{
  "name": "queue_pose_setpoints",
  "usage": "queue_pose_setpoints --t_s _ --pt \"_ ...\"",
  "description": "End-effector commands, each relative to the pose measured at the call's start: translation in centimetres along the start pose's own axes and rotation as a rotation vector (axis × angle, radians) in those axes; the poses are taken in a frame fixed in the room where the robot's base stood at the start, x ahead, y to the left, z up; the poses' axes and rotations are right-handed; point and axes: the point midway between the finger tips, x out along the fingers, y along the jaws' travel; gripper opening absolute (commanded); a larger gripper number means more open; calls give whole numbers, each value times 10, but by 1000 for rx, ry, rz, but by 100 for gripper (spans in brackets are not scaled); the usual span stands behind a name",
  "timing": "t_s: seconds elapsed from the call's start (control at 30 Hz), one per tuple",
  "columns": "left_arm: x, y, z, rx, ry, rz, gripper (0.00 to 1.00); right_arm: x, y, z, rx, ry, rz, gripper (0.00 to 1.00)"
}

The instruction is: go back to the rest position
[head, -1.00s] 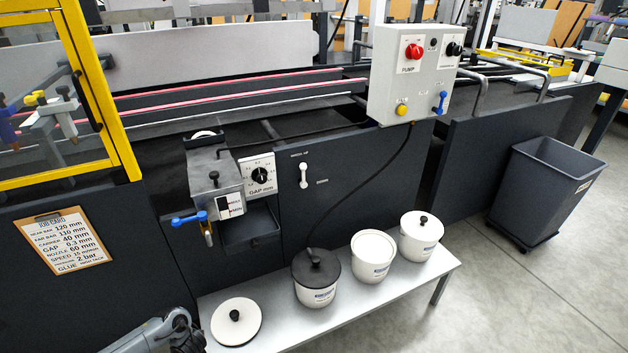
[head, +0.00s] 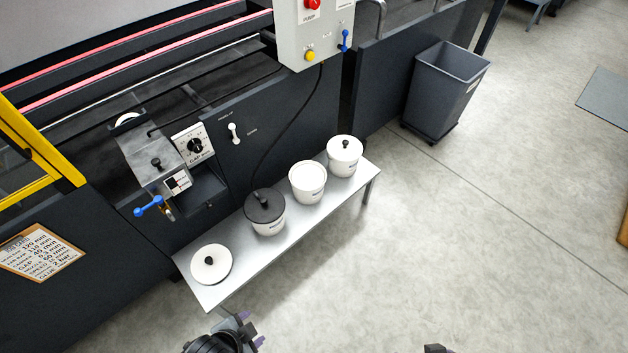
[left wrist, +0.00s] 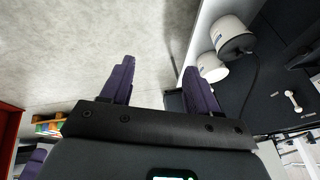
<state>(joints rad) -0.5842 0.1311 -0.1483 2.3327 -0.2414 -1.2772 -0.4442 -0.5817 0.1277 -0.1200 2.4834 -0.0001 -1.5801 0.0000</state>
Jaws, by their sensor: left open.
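My left gripper (head: 250,330) shows at the bottom edge of the head view, below the low bench and over the floor. In the left wrist view its two purple fingers (left wrist: 157,82) stand apart with nothing between them. A small dark and purple tip (head: 437,348) at the bottom edge of the head view appears to be part of my right gripper; the rest of it is out of frame.
A low grey bench (head: 222,292) holds a loose white lid (head: 211,264), a black-lidded pot (head: 265,212), an open-looking white pot (head: 307,182) and a white-lidded pot (head: 345,156). A grey bin (head: 445,90) stands right. The foreground floor is clear.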

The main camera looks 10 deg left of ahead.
Motion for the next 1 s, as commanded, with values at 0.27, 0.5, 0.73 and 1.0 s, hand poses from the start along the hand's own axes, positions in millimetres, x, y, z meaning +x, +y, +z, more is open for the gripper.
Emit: queue_pose_setpoints --t_s 0.27,0.5,0.73,1.0 --pt "-54 -24 33 -720 -174 -34 60 4 0 1 2 -4 -1 100" --pt "-122 -43 4 -708 -166 -37 60 -70 1 -24 7 2 -5 100" --pt "-194 -63 -26 -705 -165 -36 60 -146 4 -48 10 2 -8 100" --pt "-281 -87 -61 -704 -165 -36 60 -239 8 -78 10 1 -7 100"
